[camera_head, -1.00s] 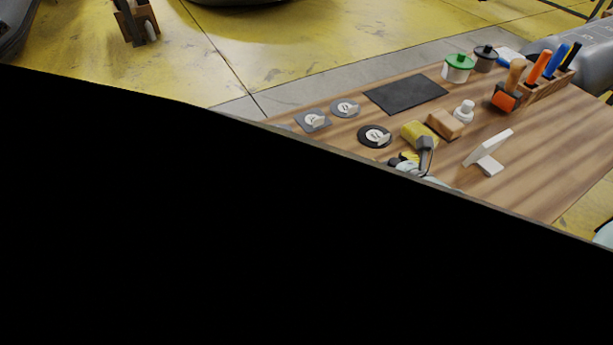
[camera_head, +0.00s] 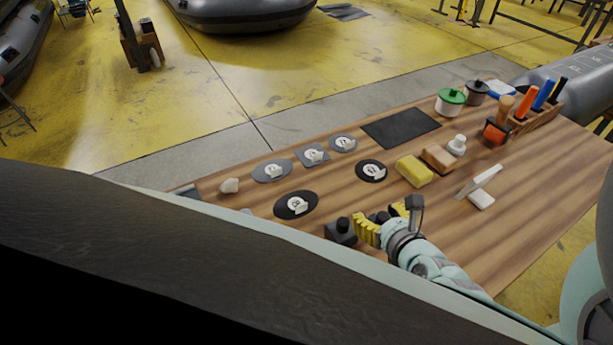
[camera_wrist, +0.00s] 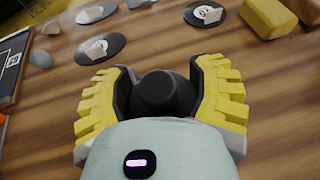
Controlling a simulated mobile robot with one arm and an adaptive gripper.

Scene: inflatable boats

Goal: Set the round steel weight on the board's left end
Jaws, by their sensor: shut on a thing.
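My gripper (camera_head: 384,219) is low over the wooden bench with its yellow ribbed fingers closed around a dark round piece (camera_wrist: 160,95), seen between both fingers in the wrist view. I cannot tell surely which thing is the board; a dark panel with a pale wooden edge (camera_wrist: 10,65) shows at the left of the wrist view.
Several valve patches, including a black oval one (camera_head: 297,204), lie on the bench (camera_head: 540,170). A yellow block (camera_head: 414,171), a white stand (camera_head: 481,187), a black mat (camera_head: 401,127), a green-lidded pot (camera_head: 450,102) and a tool rack (camera_head: 537,117) stand farther right. My own dark body hides the lower left.

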